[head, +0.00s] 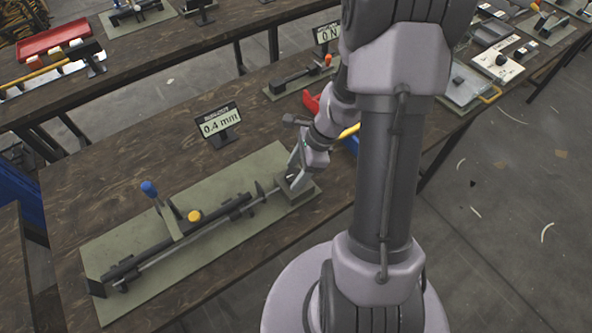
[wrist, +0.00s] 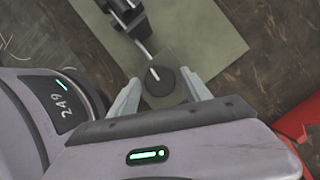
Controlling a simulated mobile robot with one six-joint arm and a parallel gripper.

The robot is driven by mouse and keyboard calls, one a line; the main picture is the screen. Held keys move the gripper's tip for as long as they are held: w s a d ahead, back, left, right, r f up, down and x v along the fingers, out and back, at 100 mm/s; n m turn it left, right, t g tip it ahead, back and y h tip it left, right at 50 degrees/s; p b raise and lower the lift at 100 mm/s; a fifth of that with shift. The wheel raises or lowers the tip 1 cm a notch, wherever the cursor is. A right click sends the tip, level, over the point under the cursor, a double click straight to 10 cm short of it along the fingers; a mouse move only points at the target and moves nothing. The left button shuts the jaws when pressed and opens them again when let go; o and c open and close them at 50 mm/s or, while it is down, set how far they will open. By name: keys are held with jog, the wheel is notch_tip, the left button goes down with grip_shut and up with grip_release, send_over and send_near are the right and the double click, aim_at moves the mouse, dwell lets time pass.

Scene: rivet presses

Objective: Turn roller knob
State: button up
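The roller knob (wrist: 157,84) is a dark round dial with a white pointer line, on a square grey-green block (wrist: 178,60). In the head view the block (head: 304,196) sits at the right end of a press fixture (head: 180,238) on a green plate. My gripper (wrist: 159,77) is open, with one pale finger on each side of the knob and gaps between fingers and knob. In the head view my gripper (head: 297,166) is over the block and hides most of the knob. I cannot tell how far the fingertips are above the block.
The fixture has a blue-tipped lever (head: 150,188) and a yellow knob (head: 194,215). A red object (head: 311,102) lies behind my wrist. The dark wooden table (head: 75,192) is bare to the left of the display.

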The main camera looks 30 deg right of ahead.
jog(key=c, duration=1)
jog(key=shift+c, duration=0.2)
jog(key=shift+r+n, duration=0.1)
jog(key=shift+n, duration=0.3)
jog(key=n+p, duration=0.1)
jog(key=n, duration=0.1)
jog(key=n+g+p, duration=0.1)
jog(key=shift+w+n+g+y, duration=0.15)
jog(key=shift+n+g+y, duration=0.15)
jog(key=shift+n, duration=0.1)
jog(key=n+g+p, duration=0.1)
jog(key=n, duration=0.1)
jog(key=n+p, duration=0.1)
jog(key=n, duration=0.1)
jog(key=shift+w+n+g, duration=0.1)
jog(key=shift+n+g, duration=0.3)
jog(key=shift+p, duration=0.35)
jog(key=o, duration=1.3)
jog(key=shift+o, duration=0.2)
